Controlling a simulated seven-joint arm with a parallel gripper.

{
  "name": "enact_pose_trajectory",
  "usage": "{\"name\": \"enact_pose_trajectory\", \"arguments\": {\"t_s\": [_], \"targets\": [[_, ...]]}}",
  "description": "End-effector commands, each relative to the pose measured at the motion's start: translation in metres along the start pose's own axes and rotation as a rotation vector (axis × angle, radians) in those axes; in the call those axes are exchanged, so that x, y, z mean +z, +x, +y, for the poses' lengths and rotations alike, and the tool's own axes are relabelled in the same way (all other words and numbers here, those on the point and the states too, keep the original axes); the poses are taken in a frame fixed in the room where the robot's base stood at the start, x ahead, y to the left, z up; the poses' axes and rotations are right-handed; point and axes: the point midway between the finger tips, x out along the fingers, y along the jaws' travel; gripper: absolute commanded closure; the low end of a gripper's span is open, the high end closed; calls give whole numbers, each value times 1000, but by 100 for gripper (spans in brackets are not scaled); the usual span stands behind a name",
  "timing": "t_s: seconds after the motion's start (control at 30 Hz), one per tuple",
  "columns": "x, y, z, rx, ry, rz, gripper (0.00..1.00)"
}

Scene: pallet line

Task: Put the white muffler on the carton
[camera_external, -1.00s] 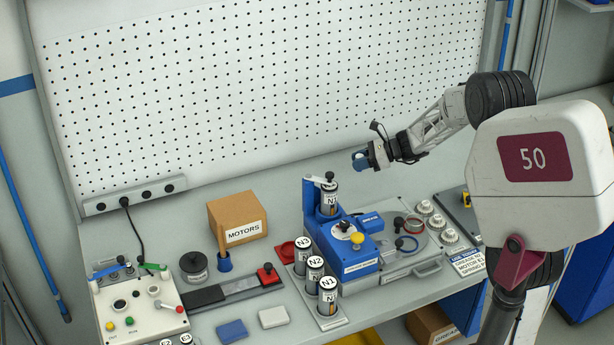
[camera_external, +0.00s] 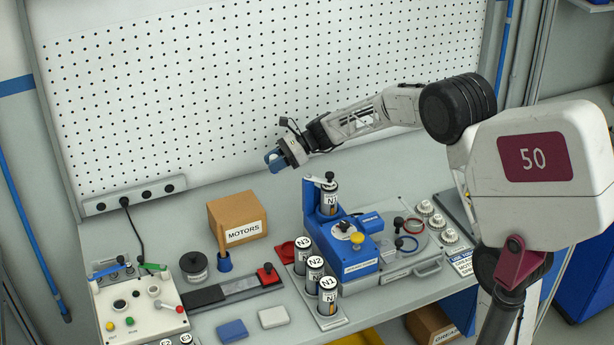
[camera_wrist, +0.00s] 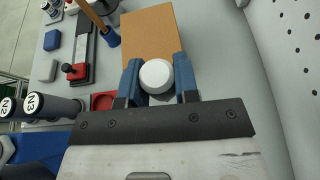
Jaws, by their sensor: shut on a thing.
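My gripper (camera_external: 274,161) is raised above the bench. In the wrist view my gripper (camera_wrist: 154,82) has its two blue fingers shut on the white muffler (camera_wrist: 156,75), which shows as a round white end. The brown carton (camera_external: 233,212), labelled MOTORS, stands closed on the bench, below and to the left of my gripper. In the wrist view the carton (camera_wrist: 150,35) lies just beyond the fingertips, with the muffler overlapping its near part in the picture. The muffler is apart from the carton in height. In the external view the muffler is hidden or too small to make out.
A blue machine (camera_external: 345,255) with N-labelled cylinders stands right of the carton. A brush in a blue cup (camera_external: 224,262) stands close in front of the carton. A black pot (camera_external: 194,265) stands to its left. The perforated wall panel (camera_external: 260,80) rises behind.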

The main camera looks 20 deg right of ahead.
Motion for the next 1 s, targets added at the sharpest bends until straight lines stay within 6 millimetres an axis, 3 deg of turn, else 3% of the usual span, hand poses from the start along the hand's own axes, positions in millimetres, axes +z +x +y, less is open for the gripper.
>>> {"name": "enact_pose_trajectory", "arguments": {"t_s": [0.23, 0.5, 0.7, 1.0], "targets": [[43, 61, 14, 91, -37, 3, 95], [74, 104, 28, 156, -63, 9, 95], [82, 115, 32, 172, -70, 10, 95], [82, 116, 33, 173, -70, 10, 95]]}}
